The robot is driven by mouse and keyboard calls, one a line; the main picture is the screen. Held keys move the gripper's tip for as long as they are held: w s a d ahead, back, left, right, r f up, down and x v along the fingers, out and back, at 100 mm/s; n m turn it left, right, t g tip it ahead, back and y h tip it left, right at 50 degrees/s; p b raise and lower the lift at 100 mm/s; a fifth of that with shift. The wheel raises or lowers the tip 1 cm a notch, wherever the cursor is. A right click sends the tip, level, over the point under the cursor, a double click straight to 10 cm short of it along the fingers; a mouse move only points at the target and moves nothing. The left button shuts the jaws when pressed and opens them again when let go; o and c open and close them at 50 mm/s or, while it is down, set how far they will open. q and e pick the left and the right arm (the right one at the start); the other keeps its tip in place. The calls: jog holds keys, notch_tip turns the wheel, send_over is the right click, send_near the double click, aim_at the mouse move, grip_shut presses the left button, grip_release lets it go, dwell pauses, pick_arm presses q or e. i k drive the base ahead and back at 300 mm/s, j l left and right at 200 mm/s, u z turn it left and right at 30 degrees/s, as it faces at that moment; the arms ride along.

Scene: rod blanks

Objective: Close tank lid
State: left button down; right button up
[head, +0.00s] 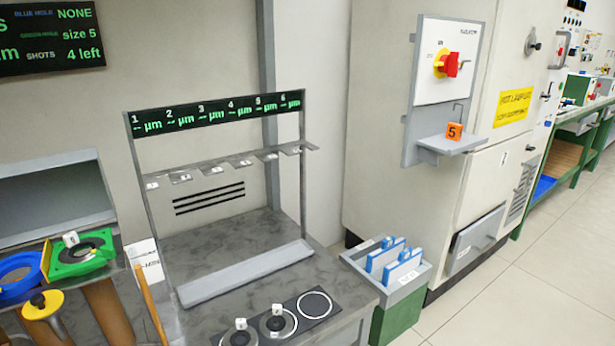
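I cannot make out a tank lid for certain. At the left edge, a grey-framed opening (55,222) is set in front of the wall; whether it belongs to a tank I cannot tell. Below it lie a blue ring (18,290) and a green square plate (62,270) with a round dark hole and a small white tag. Neither of my grippers is in view.
A grey bench (225,240) carries a rack with a six-place display (220,115) and round pads (313,305) in front. A grey bin (415,285) with blue-edged folders stands right of it. A large cabinet (400,130) has a red-yellow switch (447,63). The floor at right is clear.

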aim_at(45, 196)
jog(key=u, duration=1.45)
